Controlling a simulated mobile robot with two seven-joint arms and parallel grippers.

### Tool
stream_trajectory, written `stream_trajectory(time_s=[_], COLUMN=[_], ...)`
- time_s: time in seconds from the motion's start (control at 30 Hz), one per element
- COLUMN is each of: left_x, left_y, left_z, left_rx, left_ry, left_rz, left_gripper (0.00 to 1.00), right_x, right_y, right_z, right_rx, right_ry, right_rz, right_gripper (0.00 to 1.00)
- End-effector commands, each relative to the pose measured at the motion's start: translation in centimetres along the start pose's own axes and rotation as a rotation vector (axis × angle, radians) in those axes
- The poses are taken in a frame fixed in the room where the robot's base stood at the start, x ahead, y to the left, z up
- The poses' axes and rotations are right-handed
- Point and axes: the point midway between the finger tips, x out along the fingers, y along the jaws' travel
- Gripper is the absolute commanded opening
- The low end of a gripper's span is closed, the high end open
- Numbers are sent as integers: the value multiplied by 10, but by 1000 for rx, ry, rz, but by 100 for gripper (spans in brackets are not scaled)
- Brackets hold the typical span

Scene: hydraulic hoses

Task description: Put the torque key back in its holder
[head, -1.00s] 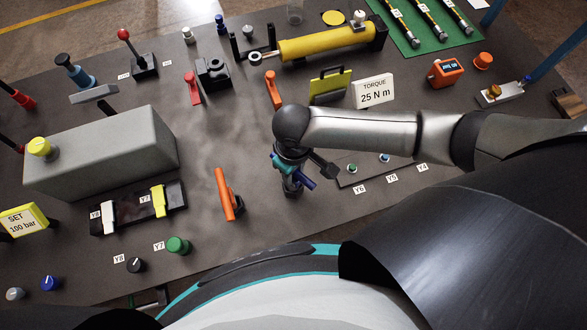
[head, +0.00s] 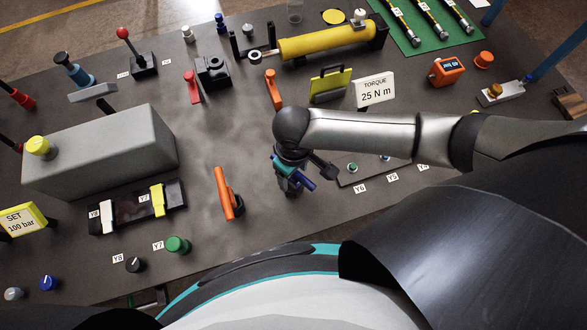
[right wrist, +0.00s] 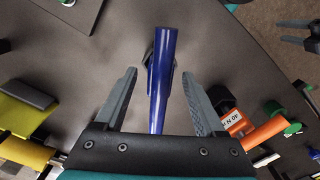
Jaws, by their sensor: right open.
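My right gripper (right wrist: 158,95) is open, with its two fingers spread on either side of a blue rod-like handle (right wrist: 160,75), which I take for the torque key. Gaps show between the handle and both fingers. A dark part lies behind the handle; I cannot tell how far the key sits in a holder. In the head view the blue handle (head: 304,182) shows tilted beside my right gripper (head: 290,185), low over the table. A white sign (head: 375,91) reads "TORQUE 25 N m". Part of my left gripper seems to show at the bottom edge (head: 150,298).
An orange-handled piece (head: 228,194) stands left of the gripper. A dark panel with small buttons (head: 353,168) lies close on the right, partly under my arm. A big grey block (head: 105,150) fills the left side.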

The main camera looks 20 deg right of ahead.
Motion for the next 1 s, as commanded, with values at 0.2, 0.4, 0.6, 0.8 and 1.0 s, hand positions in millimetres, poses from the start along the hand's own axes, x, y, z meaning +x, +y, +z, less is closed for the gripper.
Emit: stream_trajectory(time_s=[0.2,0.4,0.6,0.8,1.0], left_x=[-2,-7,-11,-14,-15], left_y=[0,0,0,0,0], left_z=[0,-1,-1,-1,-2], left_rx=[0,0,0,0,0], left_ry=[0,0,0,0,0], left_rz=[0,0,0,0,0], left_gripper=[50,50,50,50,50], right_x=[-15,-54,-101,-136,-152], right_y=[0,0,0,0,0], right_z=[0,-1,-1,-1,0], right_rx=[-1,-1,-2,0,0], right_ry=[2,5,5,5,1], right_rz=[-1,0,0,0,1], right_gripper=[72,72,72,72,72])
